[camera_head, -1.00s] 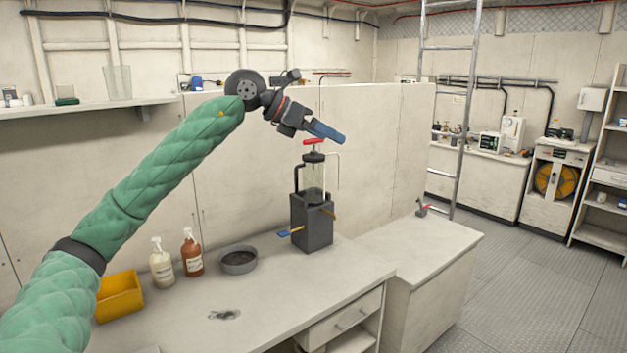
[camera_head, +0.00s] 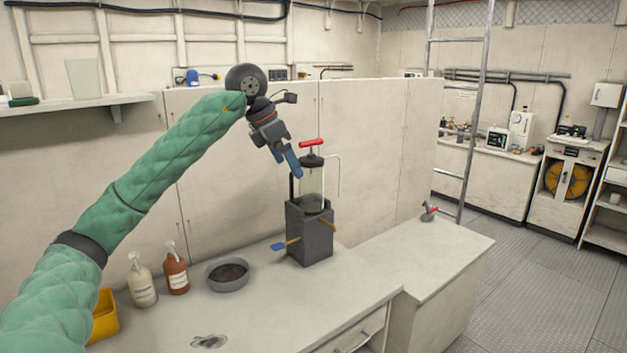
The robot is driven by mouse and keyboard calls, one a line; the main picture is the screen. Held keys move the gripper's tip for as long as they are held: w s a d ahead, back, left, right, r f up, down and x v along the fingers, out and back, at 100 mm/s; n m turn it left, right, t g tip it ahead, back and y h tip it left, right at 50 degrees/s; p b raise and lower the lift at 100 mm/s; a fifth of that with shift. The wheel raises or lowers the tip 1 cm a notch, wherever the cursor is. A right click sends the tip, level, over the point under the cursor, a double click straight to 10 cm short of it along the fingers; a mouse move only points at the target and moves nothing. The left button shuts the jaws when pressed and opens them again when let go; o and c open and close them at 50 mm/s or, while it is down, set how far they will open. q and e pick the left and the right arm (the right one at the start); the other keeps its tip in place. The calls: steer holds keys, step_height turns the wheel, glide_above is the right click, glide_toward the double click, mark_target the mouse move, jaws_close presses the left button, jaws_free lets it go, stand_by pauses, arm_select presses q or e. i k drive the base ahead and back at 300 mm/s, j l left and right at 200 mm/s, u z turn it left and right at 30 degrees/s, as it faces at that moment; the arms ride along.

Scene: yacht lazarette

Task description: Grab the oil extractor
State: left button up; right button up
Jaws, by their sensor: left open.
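The oil extractor (camera_head: 311,187) stands upright on the workbench, its clear cylinder in a dark grey box holder (camera_head: 309,232). It has a black cap, a red T-handle (camera_head: 311,143) on top and a thin bent tube at its right. My left gripper (camera_head: 294,170) is open and empty. It points downward just left of the extractor's cap, and the picture does not show any contact. My right gripper is not in view.
A grey pan (camera_head: 228,274), a brown spray bottle (camera_head: 175,268), a white spray bottle (camera_head: 141,280) and a yellow bin (camera_head: 105,316) stand left on the workbench (camera_head: 290,305). A partition (camera_head: 380,150) rises behind. A ladder (camera_head: 476,110) stands right.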

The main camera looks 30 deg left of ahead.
mark_target(311, 198)
steer(key=i+j, duration=0.3)
steer(key=i, duration=0.2)
steer(key=i+j, duration=0.3)
steer(key=i, duration=0.15)
